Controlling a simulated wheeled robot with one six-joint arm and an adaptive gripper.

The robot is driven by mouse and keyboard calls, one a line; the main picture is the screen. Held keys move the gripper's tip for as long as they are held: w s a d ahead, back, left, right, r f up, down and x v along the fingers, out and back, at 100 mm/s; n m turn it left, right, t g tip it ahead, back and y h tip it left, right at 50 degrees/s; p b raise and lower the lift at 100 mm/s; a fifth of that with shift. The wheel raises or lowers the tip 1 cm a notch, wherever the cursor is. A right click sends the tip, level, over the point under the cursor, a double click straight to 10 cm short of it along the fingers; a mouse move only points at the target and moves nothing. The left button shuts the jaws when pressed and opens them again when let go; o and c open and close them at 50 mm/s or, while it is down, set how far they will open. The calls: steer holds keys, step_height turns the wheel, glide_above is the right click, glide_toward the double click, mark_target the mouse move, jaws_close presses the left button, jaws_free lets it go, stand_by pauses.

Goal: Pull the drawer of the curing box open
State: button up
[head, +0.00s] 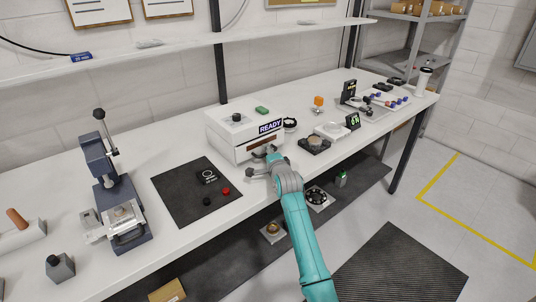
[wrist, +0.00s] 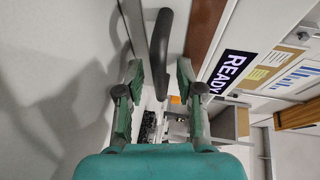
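The curing box (head: 232,123) is a white box on the bench with a lit READY panel, which also shows in the wrist view (wrist: 232,70). Its drawer (head: 241,154) is the lower front part and looks closed, below a brown strip. The dark curved drawer handle (wrist: 160,52) stands between the two fingers of my gripper (wrist: 160,72) in the wrist view, with a gap on each side. In the head view my gripper (head: 263,164) is at the drawer front and partly hides the handle. My gripper is open and holds nothing.
A black mat (head: 182,198) with small parts lies left of the box, and a lever press (head: 115,190) stands further left. Small fixtures (head: 313,145) stand just right of the box. A lower shelf (head: 240,255) with several items is under the bench.

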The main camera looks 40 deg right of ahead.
jaws_close()
steer(key=s, duration=1.5)
steer(key=shift+d, duration=0.3)
steer(key=shift+f, duration=0.1)
jaws_free()
steer(key=v, duration=1.2)
